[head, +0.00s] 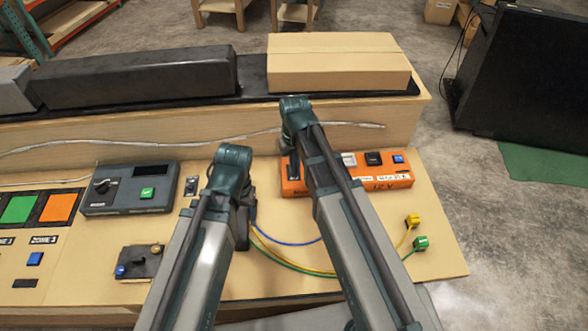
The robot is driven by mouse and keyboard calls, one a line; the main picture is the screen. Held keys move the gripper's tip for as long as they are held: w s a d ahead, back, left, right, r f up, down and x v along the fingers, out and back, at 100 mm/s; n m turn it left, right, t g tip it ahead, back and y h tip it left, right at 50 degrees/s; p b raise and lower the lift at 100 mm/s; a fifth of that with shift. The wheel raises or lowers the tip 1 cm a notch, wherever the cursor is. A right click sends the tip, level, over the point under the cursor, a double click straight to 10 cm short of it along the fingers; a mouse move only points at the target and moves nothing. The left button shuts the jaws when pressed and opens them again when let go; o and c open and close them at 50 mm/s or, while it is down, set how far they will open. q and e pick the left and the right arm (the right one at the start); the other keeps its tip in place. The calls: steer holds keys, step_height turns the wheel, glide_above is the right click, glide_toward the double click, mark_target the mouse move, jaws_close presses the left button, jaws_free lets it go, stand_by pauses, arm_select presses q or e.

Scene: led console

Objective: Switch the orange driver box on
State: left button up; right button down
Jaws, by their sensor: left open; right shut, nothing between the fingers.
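The orange driver box (400,180) lies on the right part of the wooden console. Its top carries a white part, a black part (374,158) and a blue button (398,159). My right arm crosses in front of its left part and hides some of it. My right gripper (293,172) hangs over the box's left end, mostly hidden by my arm; it is shut and empty. I cannot tell if it touches the box. My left gripper (243,238) is open, low over the console left of the box, its fingers mostly hidden.
A grey device (125,201) with a knob and green button stands left. A yellow plug (412,220) and a green plug (421,242) on cables lie right of my arms. A cardboard carton (340,65) and a black case (140,75) sit on the raised shelf behind.

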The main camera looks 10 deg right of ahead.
arm_select(q)
steer(key=shift+f+b, duration=0.9)
steer(key=shift+f, duration=0.15)
arm_select(e)
steer(key=shift+f, duration=1.05)
arm_select(q)
steer(key=shift+f, duration=0.1)
arm_select(e)
steer(key=shift+f, duration=0.1)
steer(key=shift+w, duration=0.35)
steer(key=shift+w, duration=0.35)
steer(key=shift+w+d, duration=0.1)
steer(key=shift+w, duration=0.6)
